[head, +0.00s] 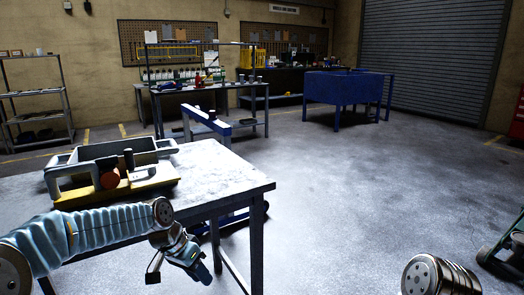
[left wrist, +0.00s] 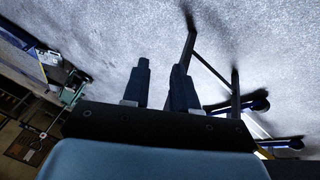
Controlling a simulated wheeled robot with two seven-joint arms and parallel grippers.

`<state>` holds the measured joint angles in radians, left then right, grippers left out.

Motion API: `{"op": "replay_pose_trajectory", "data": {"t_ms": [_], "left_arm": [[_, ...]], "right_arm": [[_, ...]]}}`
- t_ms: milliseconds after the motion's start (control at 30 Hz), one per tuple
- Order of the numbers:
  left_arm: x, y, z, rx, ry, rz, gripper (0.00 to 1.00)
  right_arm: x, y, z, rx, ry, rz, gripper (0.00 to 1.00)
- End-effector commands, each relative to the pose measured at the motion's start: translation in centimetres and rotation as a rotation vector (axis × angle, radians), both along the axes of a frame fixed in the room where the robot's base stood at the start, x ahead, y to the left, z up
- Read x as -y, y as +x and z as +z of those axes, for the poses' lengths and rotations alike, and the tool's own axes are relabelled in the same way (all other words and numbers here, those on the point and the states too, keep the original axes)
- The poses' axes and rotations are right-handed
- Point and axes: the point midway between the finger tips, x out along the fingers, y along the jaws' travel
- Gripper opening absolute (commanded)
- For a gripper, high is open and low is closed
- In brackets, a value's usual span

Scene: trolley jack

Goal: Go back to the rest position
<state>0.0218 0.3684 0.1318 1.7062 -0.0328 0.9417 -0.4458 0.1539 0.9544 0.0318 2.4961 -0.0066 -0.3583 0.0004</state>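My left arm (head: 100,226) comes in from the left in the head view, in front of the near table (head: 225,172). My left gripper (head: 198,268) hangs off the table's front side and points down and to the right. In the left wrist view its two dark fingers (left wrist: 161,68) stand apart with bare floor showing between them, so it is open and empty. Part of my right arm (head: 440,276) shows at the bottom right of the head view. My right gripper is out of view.
A grey tray-like carrier (head: 105,160) with a yellow base stands on the near table. Blue wheeled equipment (head: 205,120) stands behind and under that table. A blue bin (head: 338,88) and workbenches (head: 205,90) stand farther back.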

Motion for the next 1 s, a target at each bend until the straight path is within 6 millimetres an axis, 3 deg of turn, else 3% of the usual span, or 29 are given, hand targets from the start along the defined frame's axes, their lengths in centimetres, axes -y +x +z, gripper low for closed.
{"op": "replay_pose_trajectory", "data": {"t_ms": [33, 167, 300, 400, 500, 633, 767, 1000], "left_arm": [[0.7, -0.4, -4.2, -0.038, -0.008, 0.038, 0.28], [2.3, -2.6, -13.8, -0.109, -0.028, 0.163, 0.28], [3.7, -7.8, -23.1, -0.188, -0.043, 0.308, 0.28], [4.4, -12.7, -28.1, -0.242, -0.048, 0.413, 0.28], [4.8, -17.2, -31.2, -0.284, -0.050, 0.504, 0.28], [5.0, -21.4, -33.1, -0.316, -0.049, 0.582, 0.28], [5.0, -22.8, -33.6, -0.322, -0.049, 0.615, 0.28], [5.0, -22.9, -33.6, -0.321, -0.050, 0.618, 0.28]], "right_arm": [[0.0, 0.0, 0.0, 0.000, 0.000, 0.000, 0.43], [0.0, 0.0, 0.0, 0.000, 0.000, 0.000, 0.43], [0.0, 0.0, 0.0, 0.000, 0.000, 0.000, 0.43], [0.0, 0.0, 0.0, 0.000, 0.000, 0.000, 0.43], [0.0, 0.0, 0.0, 0.000, 0.000, 0.000, 0.43], [0.0, 0.0, 0.0, 0.000, 0.000, 0.000, 0.43], [0.0, 0.0, 0.0, 0.000, 0.000, 0.000, 0.43], [0.0, 0.0, 0.0, 0.000, 0.000, 0.000, 0.43]]}}
